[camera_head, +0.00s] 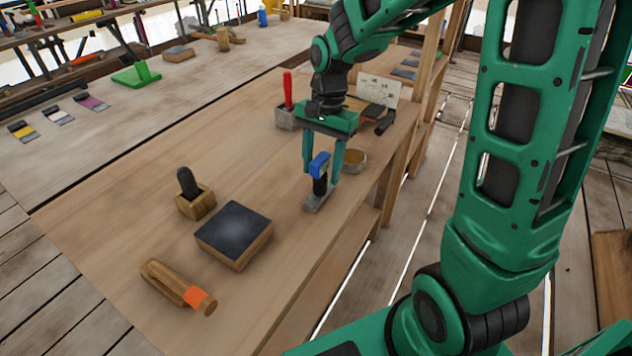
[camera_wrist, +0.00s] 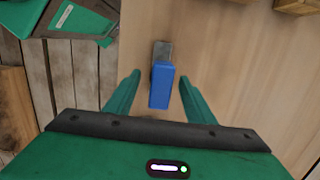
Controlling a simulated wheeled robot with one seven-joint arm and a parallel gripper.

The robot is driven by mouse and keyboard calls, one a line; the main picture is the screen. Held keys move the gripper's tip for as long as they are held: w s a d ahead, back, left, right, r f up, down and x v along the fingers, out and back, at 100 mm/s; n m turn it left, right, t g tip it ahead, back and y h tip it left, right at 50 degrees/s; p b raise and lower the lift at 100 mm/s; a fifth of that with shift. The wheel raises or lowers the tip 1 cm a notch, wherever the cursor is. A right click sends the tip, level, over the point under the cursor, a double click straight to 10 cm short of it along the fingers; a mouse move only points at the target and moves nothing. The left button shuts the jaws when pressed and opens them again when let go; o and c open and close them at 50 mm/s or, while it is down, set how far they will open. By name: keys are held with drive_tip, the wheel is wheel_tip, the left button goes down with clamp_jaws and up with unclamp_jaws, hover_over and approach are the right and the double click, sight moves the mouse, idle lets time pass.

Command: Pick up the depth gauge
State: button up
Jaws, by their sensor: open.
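The depth gauge (camera_head: 319,184) stands upright on the wooden bench near its right edge, with a blue top, a dark middle and a grey metal base. My gripper (camera_head: 321,180) is above and around it, pointing down, with its two fingers apart on either side of the blue top. In the wrist view the blue part of the depth gauge (camera_wrist: 161,85) lies between the fingertips of my gripper (camera_wrist: 160,80), with a gap visible on both sides. The grey base shows just beyond the blue part.
Close behind the gauge are a round dish (camera_head: 354,160), a grey holder (camera_head: 287,117) with a red-handled tool, and a white drawing card (camera_head: 378,91). Bench between is clear.

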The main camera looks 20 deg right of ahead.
sight(319, 181)
drive_tip(key=f, duration=0.3)
drive_tip(key=a+f, duration=0.1)
drive_tip(key=shift+s+f, duration=0.15)
drive_tip(key=shift+s, duration=0.2)
drive_tip(key=c, duration=1.2)
drive_tip(key=shift+c, duration=0.2)
drive_tip(key=shift+r, duration=0.2)
